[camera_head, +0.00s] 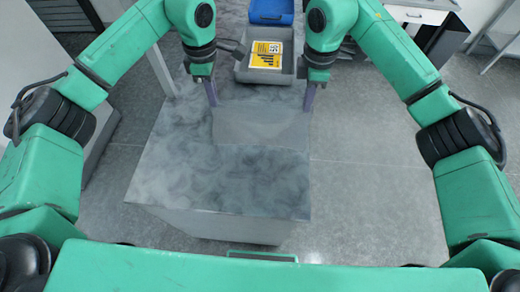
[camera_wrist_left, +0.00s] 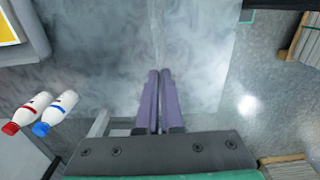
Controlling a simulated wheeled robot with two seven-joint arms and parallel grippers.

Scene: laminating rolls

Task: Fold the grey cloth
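The grey cloth (camera_head: 262,124) shows in the head view as a paler rectangle over the marbled grey table, low in contrast with it. It spans the space between my two grippers. My left gripper (camera_head: 212,92) is at its far left corner, fingers pointing down. In the left wrist view its purple fingers (camera_wrist_left: 158,100) are close together, and a thin cloth edge (camera_wrist_left: 157,35) runs away from their tips. My right gripper (camera_head: 309,97) is at the far right corner by the table's right edge, its fingers seen edge-on. The cloth's contact with the right fingers is hard to see.
A grey tray (camera_head: 277,75) with a yellow-labelled item (camera_head: 266,55) stands behind the cloth, between my arms. A blue bin (camera_head: 271,12) is farther back. Two white bottles (camera_wrist_left: 47,112) show in the left wrist view. The near table top (camera_head: 190,178) is clear.

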